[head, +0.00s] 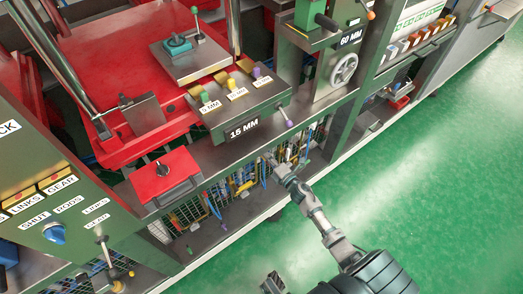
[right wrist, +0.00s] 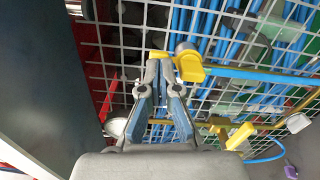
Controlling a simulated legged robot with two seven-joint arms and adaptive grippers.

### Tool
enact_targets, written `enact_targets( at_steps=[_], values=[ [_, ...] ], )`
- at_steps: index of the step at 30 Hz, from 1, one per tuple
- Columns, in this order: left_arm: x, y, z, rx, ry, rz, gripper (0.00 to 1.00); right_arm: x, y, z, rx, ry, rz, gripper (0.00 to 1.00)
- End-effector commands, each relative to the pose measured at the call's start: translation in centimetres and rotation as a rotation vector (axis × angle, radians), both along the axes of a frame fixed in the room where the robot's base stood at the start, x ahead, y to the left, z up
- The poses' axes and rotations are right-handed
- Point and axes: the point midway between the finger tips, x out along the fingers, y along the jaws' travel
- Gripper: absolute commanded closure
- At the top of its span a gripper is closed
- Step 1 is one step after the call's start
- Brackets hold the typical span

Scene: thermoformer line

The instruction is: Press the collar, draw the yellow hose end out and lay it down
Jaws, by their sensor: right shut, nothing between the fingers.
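In the right wrist view my right gripper (right wrist: 160,62) is shut and empty, its tips in front of a wire mesh. A short yellow piece (right wrist: 157,54) shows right at the tips; I cannot tell whether they touch. Just right of it are a grey round fitting (right wrist: 184,48) and a yellow tab (right wrist: 190,69). Which of these is the collar or hose end is unclear. In the head view my right gripper (head: 273,162) reaches the mesh under the bench, and the yellow parts there are too small to tell apart. A grey part at the bottom edge may be my left gripper (head: 272,284), mostly cut off.
Blue hoses (right wrist: 205,22) run behind the mesh (right wrist: 120,45). A dark panel (right wrist: 35,80) stands close at left. The green floor (head: 420,180) is open at right.

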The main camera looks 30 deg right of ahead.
Motion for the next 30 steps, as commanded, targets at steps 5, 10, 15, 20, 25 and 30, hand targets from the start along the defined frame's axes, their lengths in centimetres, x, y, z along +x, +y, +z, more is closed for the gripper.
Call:
enact_targets(
  at_steps=[5, 10, 15, 20, 25, 30],
  values=[
    [0.0, 0.0, 0.0, 0.0, 0.0, 0.0, 0.6, 0.0, 0.0, 0.0, 0.0, 0.0, 0.0, 1.0],
    [-0.1, 0.0, 0.0, 0.002, -0.001, -0.003, 0.6, 0.2, 0.0, 0.0, 0.0, -0.001, 0.0, 1.0],
    [-0.1, 0.0, -0.1, 0.002, 0.0, -0.002, 0.6, 0.6, 0.1, 0.0, 0.0, -0.001, 0.0, 1.0],
    [-0.1, 0.0, -0.3, 0.002, 0.002, -0.002, 0.6, 1.0, 0.1, 0.0, 0.001, 0.0, 0.0, 1.0],
    [-0.1, 0.0, -0.4, 0.002, 0.003, -0.002, 0.6, 1.4, 0.1, 0.0, 0.001, 0.0, 0.0, 1.0],
    [-0.1, 0.0, -0.1, 0.001, 0.0, -0.002, 0.6, 0.7, 0.1, 0.0, 0.001, 0.0, 0.0, 1.0]
  ],
)
